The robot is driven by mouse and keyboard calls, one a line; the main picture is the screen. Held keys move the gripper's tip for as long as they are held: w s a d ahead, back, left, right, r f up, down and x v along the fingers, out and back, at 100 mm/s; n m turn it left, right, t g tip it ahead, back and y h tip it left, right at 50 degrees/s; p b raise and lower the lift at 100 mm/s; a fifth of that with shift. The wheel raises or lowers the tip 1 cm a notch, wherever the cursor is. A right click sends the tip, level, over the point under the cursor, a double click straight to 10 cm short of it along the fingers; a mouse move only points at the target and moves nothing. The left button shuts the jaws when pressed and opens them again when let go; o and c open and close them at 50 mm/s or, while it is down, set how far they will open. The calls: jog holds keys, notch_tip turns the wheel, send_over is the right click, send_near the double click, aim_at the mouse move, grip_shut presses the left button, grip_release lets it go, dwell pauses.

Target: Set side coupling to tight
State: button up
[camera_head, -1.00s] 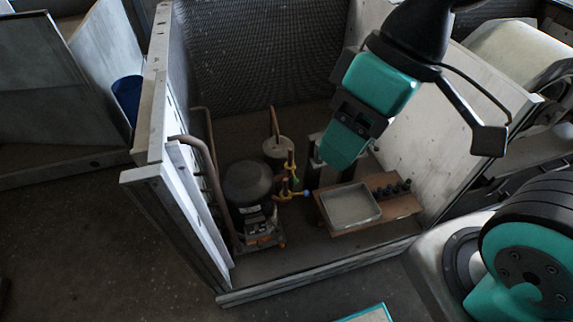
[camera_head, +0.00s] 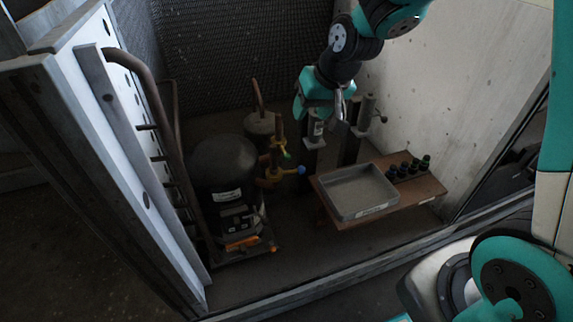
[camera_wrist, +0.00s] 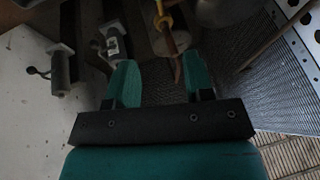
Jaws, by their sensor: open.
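My gripper (camera_head: 328,112) hangs inside the housing, near two upright fittings at the back right. In the wrist view my gripper (camera_wrist: 160,80) has its two teal fingers apart with nothing between them. One grey cylindrical fitting (camera_head: 367,108) has a small dark side lever (camera_head: 380,118); it also shows at the left in the wrist view (camera_wrist: 60,70).
A black compressor (camera_head: 225,165) and yellow pipework (camera_head: 270,178) with blue and green ends stand left of the fittings. A grey tray (camera_head: 345,211) and several dark knobs (camera_head: 408,169) sit on a brown shelf (camera_head: 425,187). White panels (camera_head: 105,165) bound the sides.

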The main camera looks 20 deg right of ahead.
aim_at(285, 152)
jog(key=b+x, duration=0.5)
jog(key=x, duration=1.2)
jog(key=shift+w+d+f, duration=0.1)
jog(key=shift+w+f, duration=0.05)
jog(key=shift+w, duration=0.05)
grip_shut()
